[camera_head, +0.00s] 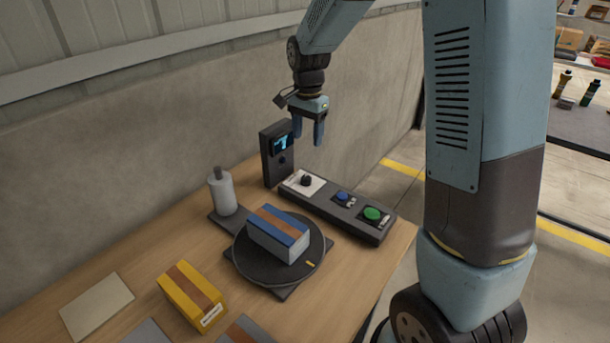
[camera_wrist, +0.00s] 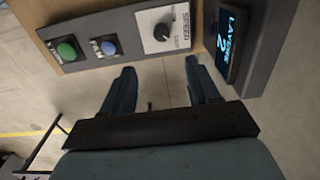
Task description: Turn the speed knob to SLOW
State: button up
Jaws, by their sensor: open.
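The black speed knob (camera_head: 306,181) sits on a white plate at the left end of a dark control panel (camera_head: 325,212) on the table. In the wrist view the knob (camera_wrist: 162,31) shows on its white plate with the word SPEED; the smaller marks and the pointer's setting are too small to read surely. My gripper (camera_head: 308,140) is open and empty, above the panel near the knob and apart from it. In the wrist view its two fingers (camera_wrist: 164,80) point toward the panel, with the knob beyond the gap between them.
A blue button (camera_head: 343,197) and a green button (camera_head: 372,214) share the panel. A display post (camera_head: 283,144) reading LAYERS 2 in the wrist view (camera_wrist: 228,45) stands beside the knob. A blue-topped box (camera_head: 278,238) rests on a round turntable (camera_head: 250,268). A yellow box (camera_head: 190,292) lies nearby.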

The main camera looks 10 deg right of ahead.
aim_at(306, 178)
notch_tip(306, 178, down, 14)
jog(key=shift+w+a+f, duration=0.15)
jog(key=shift+f, duration=0.05)
dwell(0.5)
jog(key=shift+c, duration=0.4)
jog(key=c, duration=0.9)
jog(key=shift+a, duration=0.15)
jog(key=shift+c, duration=0.3)
